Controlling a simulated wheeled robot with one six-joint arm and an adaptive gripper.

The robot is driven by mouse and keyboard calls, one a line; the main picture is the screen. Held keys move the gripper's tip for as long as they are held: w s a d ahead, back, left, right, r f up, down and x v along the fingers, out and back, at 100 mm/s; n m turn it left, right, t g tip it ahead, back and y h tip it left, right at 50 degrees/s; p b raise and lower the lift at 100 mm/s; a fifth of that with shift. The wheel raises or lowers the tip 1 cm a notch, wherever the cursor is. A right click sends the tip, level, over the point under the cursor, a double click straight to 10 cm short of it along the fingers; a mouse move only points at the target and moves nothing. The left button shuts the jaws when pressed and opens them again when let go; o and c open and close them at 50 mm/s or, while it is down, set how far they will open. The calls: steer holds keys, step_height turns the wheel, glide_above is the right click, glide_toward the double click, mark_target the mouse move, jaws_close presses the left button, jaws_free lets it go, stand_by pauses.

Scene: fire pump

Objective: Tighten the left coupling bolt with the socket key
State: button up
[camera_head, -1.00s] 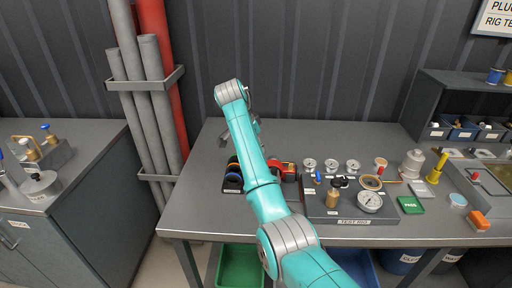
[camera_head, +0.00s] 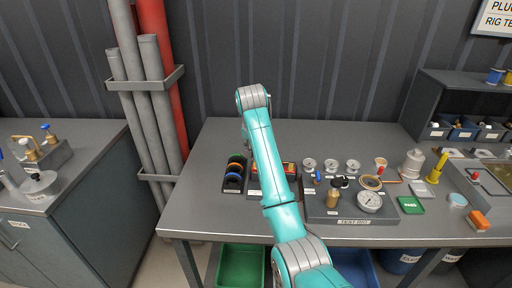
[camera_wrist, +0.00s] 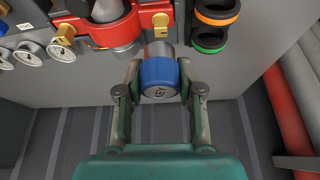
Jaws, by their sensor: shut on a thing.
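My gripper (camera_wrist: 160,90) is shut on the socket key (camera_wrist: 159,78), which has a blue grip and a grey metal end. The red coupling (camera_wrist: 100,28) shows in the wrist view with two brass bolts. The left coupling bolt (camera_wrist: 160,20) appears on the right there, because this view is turned round. The key's metal end is close to this bolt; I cannot tell if they touch. The other bolt (camera_wrist: 66,32) is further left. In the head view my arm covers most of the coupling (camera_head: 289,168) and hides the gripper and key.
A rack of coloured rings (camera_head: 234,172) stands left of the coupling. The test rig (camera_head: 345,207) with gauges and small fittings stands to the right. The back left of the bench (camera_head: 208,150) is clear, with grey and red pipes beyond its left edge.

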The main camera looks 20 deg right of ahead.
steer(key=n+y, duration=0.1)
steer(key=n, duration=0.1)
steer(key=shift+d+n, duration=0.1)
steer(key=shift+n, duration=0.3)
steer(key=shift+n+y, duration=0.6)
steer(key=shift+n, duration=0.6)
steer(key=shift+w+a+f+m+h, duration=0.1)
steer(key=shift+f+m+h, duration=0.1)
steer(key=shift+f+m, duration=0.25)
steer(key=shift+w+a+f+m+h, duration=0.1)
steer(key=shift+f+m+h, duration=0.15)
steer(key=shift+m, duration=0.3)
steer(key=shift+f, duration=1.5)
stand_by(0.5)
steer(key=shift+m+h, duration=0.45)
steer(key=shift+m, duration=0.65)
steer(key=shift+m+h, duration=0.4)
steer(key=shift+m, duration=0.8)
